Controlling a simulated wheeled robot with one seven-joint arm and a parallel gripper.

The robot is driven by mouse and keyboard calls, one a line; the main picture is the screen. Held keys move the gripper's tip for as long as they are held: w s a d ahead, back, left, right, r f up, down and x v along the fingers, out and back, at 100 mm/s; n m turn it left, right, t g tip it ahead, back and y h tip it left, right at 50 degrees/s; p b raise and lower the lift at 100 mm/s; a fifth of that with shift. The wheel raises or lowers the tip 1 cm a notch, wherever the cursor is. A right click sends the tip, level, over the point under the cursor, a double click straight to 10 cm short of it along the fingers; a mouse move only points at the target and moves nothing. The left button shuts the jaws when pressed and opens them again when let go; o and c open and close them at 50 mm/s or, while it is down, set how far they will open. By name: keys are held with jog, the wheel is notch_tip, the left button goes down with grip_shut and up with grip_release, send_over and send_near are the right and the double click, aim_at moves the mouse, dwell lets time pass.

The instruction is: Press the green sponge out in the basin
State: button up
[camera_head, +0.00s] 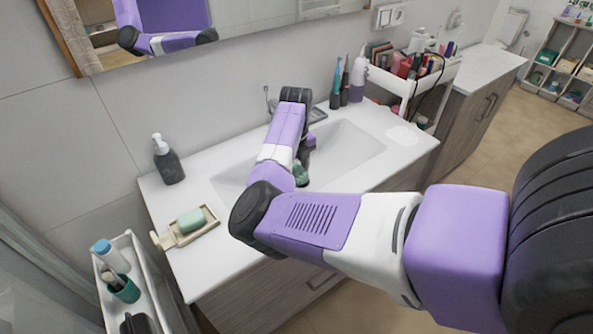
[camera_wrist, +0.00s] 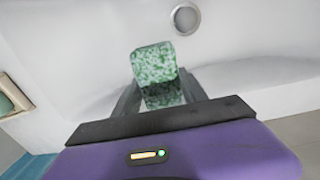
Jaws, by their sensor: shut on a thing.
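The green sponge (camera_wrist: 153,65) is speckled and block-shaped. In the wrist view it sits between the fingers of my gripper (camera_wrist: 160,92), which is shut on it. The white basin (camera_wrist: 235,65) lies behind the sponge, with its round drain (camera_wrist: 184,18) at the top. In the head view my arm reaches over the basin (camera_head: 352,150), and a bit of the green sponge (camera_head: 301,174) shows below my wrist. My arm hides much of the basin's left part. I cannot tell whether the sponge touches the basin floor.
A wooden dish with a green soap bar (camera_head: 192,220) lies on the counter's left front. A dark soap bottle (camera_head: 167,160) stands behind it. Toothbrushes (camera_head: 340,85) and a bottle (camera_head: 357,78) stand at the back right. A white cart (camera_head: 135,255) stands at lower left.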

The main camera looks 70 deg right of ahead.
jog(key=shift+f+b, duration=3.75)
jog(key=shift+f, duration=1.6)
jog(key=shift+f+b, duration=0.45)
jog(key=shift+f, duration=0.2)
jog(key=shift+s+a+f, duration=0.1)
jog(key=shift+f, duration=0.05)
jog(key=shift+p, duration=0.35)
dwell(1.1)
